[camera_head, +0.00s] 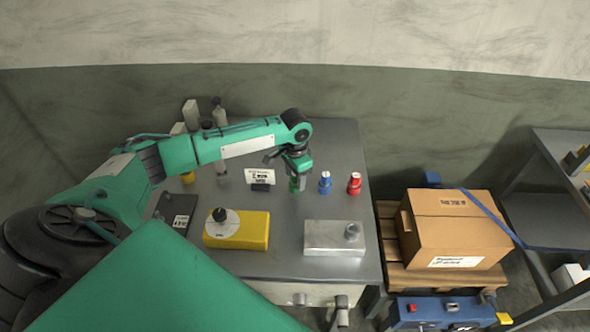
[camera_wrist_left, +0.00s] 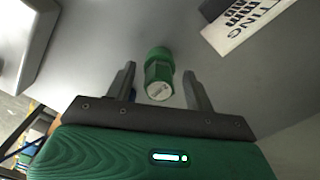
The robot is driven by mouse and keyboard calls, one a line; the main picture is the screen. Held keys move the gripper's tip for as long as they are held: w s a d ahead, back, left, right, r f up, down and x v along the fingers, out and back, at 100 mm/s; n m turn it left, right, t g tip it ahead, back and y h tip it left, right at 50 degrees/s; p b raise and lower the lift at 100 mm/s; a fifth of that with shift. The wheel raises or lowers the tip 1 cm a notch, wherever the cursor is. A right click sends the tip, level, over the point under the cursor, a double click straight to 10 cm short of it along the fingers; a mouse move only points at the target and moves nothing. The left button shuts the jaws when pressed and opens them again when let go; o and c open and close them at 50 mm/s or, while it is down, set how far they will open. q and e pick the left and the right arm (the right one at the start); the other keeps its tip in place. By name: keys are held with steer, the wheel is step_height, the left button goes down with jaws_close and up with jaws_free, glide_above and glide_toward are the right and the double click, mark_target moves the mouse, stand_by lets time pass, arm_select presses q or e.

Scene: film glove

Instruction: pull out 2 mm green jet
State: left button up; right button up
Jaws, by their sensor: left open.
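The green jet (camera_wrist_left: 159,72) stands on the grey table (camera_head: 290,212), its hexagonal body and slotted end showing in the left wrist view. In the head view only a little of the green jet (camera_head: 294,186) shows under my gripper. My left gripper (camera_head: 297,181) points down over it. In the left wrist view my left gripper (camera_wrist_left: 160,88) is open, with one finger on each side of the jet and a gap on both sides. A blue jet (camera_head: 325,183) and a red jet (camera_head: 354,184) stand to the right. My right gripper is not in view.
A white printed card (camera_head: 260,176) stands left of the green jet. A yellow block (camera_head: 250,230) with a black knob and a silver block (camera_head: 334,238) are at the front. Several bottles stand at the back left. A carton (camera_head: 455,232) sits on a pallet to the right.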

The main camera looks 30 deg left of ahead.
arm_select(q)
steer(key=c, duration=1.1)
steer(key=shift+o, duration=0.2)
steer(key=shift+r+p, duration=0.45)
steer(key=shift+p, duration=0.35)
steer(key=shift+r, duration=0.15)
steer(key=shift+r+p, duration=2.2)
steer(key=shift+p, duration=0.45)
steer(key=shift+r, duration=0.1)
